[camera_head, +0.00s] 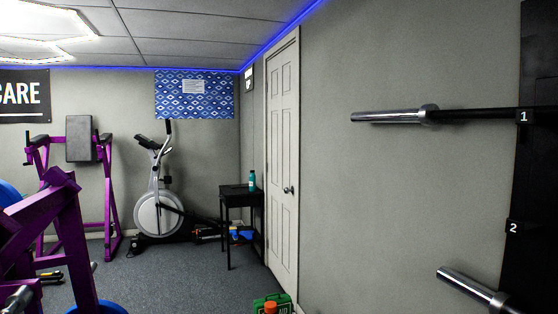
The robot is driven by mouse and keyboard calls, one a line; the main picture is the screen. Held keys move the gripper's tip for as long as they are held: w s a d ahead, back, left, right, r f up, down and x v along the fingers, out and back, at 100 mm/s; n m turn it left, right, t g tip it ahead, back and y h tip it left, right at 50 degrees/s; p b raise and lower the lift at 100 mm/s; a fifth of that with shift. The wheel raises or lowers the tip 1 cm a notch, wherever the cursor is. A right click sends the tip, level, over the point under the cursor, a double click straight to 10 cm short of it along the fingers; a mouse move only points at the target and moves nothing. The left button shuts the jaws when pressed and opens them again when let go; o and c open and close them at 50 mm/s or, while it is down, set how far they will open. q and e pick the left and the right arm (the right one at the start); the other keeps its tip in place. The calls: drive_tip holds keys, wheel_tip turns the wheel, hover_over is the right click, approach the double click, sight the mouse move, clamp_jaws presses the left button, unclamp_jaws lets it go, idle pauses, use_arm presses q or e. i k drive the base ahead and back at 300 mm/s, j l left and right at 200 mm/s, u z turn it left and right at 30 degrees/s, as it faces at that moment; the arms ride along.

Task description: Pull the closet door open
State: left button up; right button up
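The closet door (283,160) is a white panelled door in the grey right-hand wall, seen at a steep angle. It looks shut in its white frame. The door stands some way ahead of me, right of the picture's middle. Neither of my grippers shows in the head view, so their state is hidden.
A black side table (241,197) with a teal bottle (252,181) stands just left of the door. A green box (272,303) lies on the floor near the door. Barbell bars (395,116) jut from the right-hand rack. Purple gym equipment (45,225) fills the left. Grey carpet (180,275) is open mid-floor.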

sight(281, 84)
drive_tip(key=i+u, duration=0.1)
drive_tip(key=i, duration=0.95)
drive_tip(key=i+l, duration=0.2)
drive_tip(key=i, duration=0.8)
drive_tip(key=i+j+u, duration=0.1)
drive_tip(key=i+u, duration=0.35)
drive_tip(key=i, duration=0.25)
drive_tip(key=i+l+u, duration=0.1)
drive_tip(key=i+u, duration=0.4)
drive_tip(key=i, duration=0.25)
drive_tip(key=i+u, duration=0.1)
drive_tip(key=i, duration=0.8)
drive_tip(key=i+j+z, duration=0.1)
drive_tip(key=i+z, duration=0.25)
drive_tip(key=i+j+z, duration=0.6)
drive_tip(key=i+z, duration=0.15)
drive_tip(key=i, duration=0.1)
